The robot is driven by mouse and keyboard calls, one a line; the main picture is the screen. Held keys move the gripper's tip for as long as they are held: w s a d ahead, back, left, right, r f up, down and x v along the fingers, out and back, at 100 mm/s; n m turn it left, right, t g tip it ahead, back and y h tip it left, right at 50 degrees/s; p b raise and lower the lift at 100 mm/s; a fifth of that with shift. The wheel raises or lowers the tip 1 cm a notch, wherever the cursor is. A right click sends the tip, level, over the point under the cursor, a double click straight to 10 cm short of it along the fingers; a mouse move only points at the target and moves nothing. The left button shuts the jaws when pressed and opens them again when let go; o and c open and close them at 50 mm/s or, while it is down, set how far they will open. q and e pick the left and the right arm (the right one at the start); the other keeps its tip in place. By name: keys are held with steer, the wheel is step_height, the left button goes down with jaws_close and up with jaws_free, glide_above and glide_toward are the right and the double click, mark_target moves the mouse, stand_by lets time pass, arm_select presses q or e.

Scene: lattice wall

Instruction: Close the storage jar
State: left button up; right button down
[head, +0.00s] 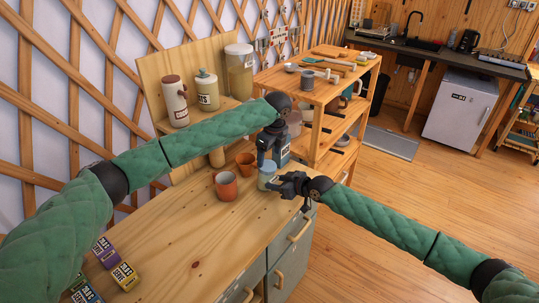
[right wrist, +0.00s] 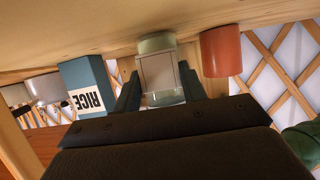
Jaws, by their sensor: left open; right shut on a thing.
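The storage jar, a small pale greenish clear jar (head: 267,178), stands upright near the far right of the wooden counter. My right gripper (head: 277,184) is shut on it from the right. In the right wrist view the jar (right wrist: 157,70) sits between the two dark fingers, with the picture upside down. My left gripper (head: 270,158) is open, pointing down just above and behind the jar. I cannot make out a separate lid, and the left gripper partly hides the area over the jar's top.
An orange-red mug (head: 225,186) stands left of the jar, with a terracotta pot (head: 245,163) behind it. A blue RICE box (right wrist: 84,88) is close by. Small labelled boxes (head: 124,275) lie at the near left. The counter's middle is clear.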

arm_select(q)
steer(key=r, duration=0.1)
steer(key=w+r, duration=0.1)
steer(key=r, duration=0.1)
steer(key=shift+w+a+r+t, duration=0.2)
steer(key=shift+r+t, duration=0.1)
steer(key=n, duration=0.2)
steer(key=shift+s+r+n, duration=0.1)
steer(key=shift+s+n, duration=0.05)
steer(key=shift+n, duration=0.15)
steer(key=n, duration=0.3)
steer(key=shift+s+n, duration=0.1)
steer(key=shift+n, duration=0.2)
steer(key=n, duration=0.4)
steer(key=shift+s+d+f, duration=0.15)
steer(key=shift+s+f, duration=0.05)
steer(key=n, duration=0.4)
steer(key=shift+s+d+f, duration=0.1)
steer(key=shift+s+f, duration=0.05)
steer(key=n, duration=0.6)
steer(key=shift+s+d+n, duration=0.1)
steer(key=shift+s+n, duration=0.05)
steer(key=shift+n, duration=0.25)
steer(key=n, duration=0.6)
steer(key=shift+f, duration=0.1)
